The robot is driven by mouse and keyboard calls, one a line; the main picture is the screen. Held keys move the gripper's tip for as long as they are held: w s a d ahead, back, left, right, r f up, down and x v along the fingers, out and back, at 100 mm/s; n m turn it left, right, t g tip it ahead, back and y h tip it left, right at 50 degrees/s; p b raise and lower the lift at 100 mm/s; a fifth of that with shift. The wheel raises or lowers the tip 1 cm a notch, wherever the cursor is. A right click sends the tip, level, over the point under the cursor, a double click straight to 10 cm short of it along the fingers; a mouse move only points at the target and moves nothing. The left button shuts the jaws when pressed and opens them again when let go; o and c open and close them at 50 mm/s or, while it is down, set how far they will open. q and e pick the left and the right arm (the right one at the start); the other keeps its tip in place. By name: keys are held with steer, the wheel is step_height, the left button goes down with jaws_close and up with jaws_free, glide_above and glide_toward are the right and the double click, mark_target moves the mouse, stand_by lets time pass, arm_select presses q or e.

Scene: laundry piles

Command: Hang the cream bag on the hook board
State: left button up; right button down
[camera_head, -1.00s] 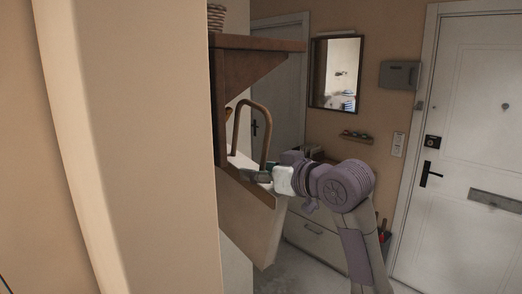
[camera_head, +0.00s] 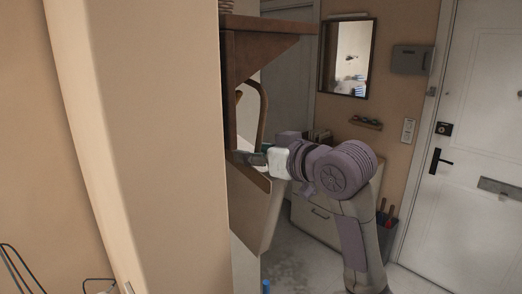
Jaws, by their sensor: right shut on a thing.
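The cream bag (camera_head: 247,208) hangs below the wooden board with the shelf, partly hidden behind the wall edge at the left. Its brown looped handle (camera_head: 264,108) stands up in front of the white wall. My right gripper (camera_head: 250,158) is shut at the bag's upper edge, close beside the dark wooden hook board (camera_head: 229,90). The fingertips are small and partly hidden by the board and bag. I cannot tell whether the handle is around a hook; no hook shows clearly. My left gripper is not in view.
A cream wall corner (camera_head: 150,130) fills the left and blocks the view. A wooden shelf (camera_head: 270,24) juts out above the bag. A drawer cabinet (camera_head: 318,216), a mirror (camera_head: 347,58) and a white door (camera_head: 470,140) stand behind. Dark wires (camera_head: 22,272) show at lower left.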

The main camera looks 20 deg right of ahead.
steer(key=a, duration=0.2)
steer(key=s+a+f, duration=0.2)
steer(key=a, duration=0.1)
steer(key=shift+a, duration=0.3)
stand_by(0.4)
stand_by(0.4)
steer(key=shift+c, duration=1.6)
jaws_free()
steer(key=shift+s, duration=0.1)
